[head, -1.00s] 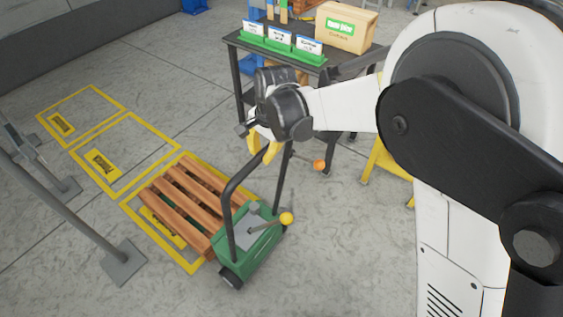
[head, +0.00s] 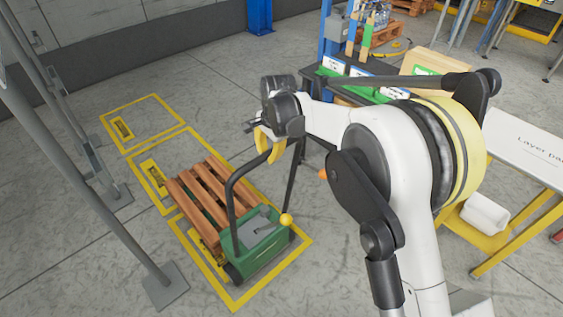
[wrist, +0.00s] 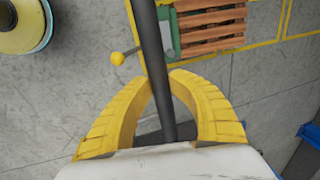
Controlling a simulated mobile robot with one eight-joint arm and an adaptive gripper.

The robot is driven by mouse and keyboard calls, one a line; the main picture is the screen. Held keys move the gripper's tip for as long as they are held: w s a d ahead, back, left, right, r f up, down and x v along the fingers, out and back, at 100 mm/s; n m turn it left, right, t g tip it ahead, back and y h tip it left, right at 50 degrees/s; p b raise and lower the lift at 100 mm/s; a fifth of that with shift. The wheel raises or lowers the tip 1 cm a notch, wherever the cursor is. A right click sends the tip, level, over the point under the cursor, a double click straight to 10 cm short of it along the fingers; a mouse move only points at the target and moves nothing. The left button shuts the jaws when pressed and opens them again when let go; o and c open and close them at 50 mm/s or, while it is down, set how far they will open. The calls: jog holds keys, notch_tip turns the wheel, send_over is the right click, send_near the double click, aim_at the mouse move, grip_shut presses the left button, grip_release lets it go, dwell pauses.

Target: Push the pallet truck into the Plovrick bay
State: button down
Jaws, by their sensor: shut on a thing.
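The green pallet truck (head: 262,243) carries a brown slatted wooden pallet (head: 203,193). Its upright black handle (head: 232,187) rises from the body. My gripper (head: 270,156) is at the top of the handle; in the wrist view its yellow fingers (wrist: 172,78) are shut around the black bar (wrist: 152,45). Three yellow-outlined bays lie in a row: far (head: 140,112), middle (head: 150,203) and near (head: 247,291). The truck body stands in the near bay, and the pallet reaches over into the middle bay. The floor labels are too small to read, so I cannot tell which is Plovrick.
Grey posts (head: 120,222) with a base plate (head: 166,285) stand close left of the bays. A dark table (head: 388,68) with green-based signs and a cardboard box (head: 436,63) is behind the arm. A white-topped table (head: 527,150) stands right. Floor beyond the far bay is clear.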

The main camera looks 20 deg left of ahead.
jog(key=w+a, duration=0.2)
jog(key=a, duration=0.4)
jog(key=shift+w+p, duration=0.15)
jog(key=shift+p, duration=0.25)
jog(key=c, duration=1.2)
grip_release()
jog(key=shift+c, duration=0.2)
notch_tip(320, 180, up, 12)
jog(key=d, duration=0.2)
jog(key=shift+s, duration=0.4)
jog(key=shift+f, duration=0.1)
